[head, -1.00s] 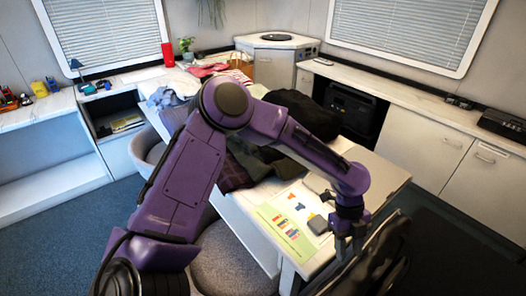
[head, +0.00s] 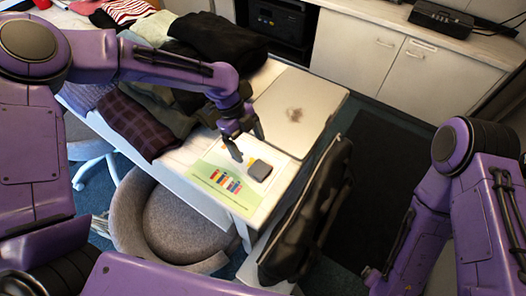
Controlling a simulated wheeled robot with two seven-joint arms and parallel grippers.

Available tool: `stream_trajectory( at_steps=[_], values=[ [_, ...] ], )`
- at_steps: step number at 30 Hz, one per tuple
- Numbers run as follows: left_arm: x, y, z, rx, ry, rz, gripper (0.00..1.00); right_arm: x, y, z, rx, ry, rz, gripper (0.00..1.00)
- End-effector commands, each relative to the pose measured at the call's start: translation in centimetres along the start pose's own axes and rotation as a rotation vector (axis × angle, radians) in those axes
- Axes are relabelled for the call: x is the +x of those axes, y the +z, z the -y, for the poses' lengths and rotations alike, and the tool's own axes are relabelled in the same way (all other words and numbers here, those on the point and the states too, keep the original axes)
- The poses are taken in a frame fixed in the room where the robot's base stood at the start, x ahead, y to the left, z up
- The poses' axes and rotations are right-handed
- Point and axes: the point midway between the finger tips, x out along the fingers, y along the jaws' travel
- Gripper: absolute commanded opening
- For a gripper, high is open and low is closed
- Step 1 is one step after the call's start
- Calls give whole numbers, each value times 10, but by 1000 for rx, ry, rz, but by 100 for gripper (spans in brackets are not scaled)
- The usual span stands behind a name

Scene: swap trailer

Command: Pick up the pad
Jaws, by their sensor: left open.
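The pad, a small dark grey square with a yellowish edge (head: 260,169), lies on a light printed sheet (head: 225,188) near the table's front corner. My left gripper (head: 246,143) points down just behind and above the pad. Its two fingers are apart with nothing between them, and the pad is in full view.
A silver laptop-like slab (head: 297,110) lies right behind the pad. Folded clothes (head: 140,122) cover the table's left side. A black bag (head: 310,215) stands against the table's right end. A grey chair (head: 180,222) is tucked at the front.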

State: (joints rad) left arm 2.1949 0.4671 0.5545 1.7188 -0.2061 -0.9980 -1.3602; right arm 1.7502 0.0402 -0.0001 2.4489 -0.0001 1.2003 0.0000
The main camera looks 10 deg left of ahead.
Motion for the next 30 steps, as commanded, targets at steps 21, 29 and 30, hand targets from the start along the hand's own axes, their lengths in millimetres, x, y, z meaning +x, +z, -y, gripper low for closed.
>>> stream_trajectory(
  at_steps=[21, 29, 30],
  values=[
    [103, -10, 4, -1, 1, 0, 94, -27, -11, -3, 0, 0, 1, 94],
    [105, -9, 4, 0, 0, 0, 81, -26, -10, -3, -1, 1, 2, 94],
    [105, -9, 4, 0, 0, 0, 68, -26, -10, -3, -1, 1, 2, 94]
  ],
)
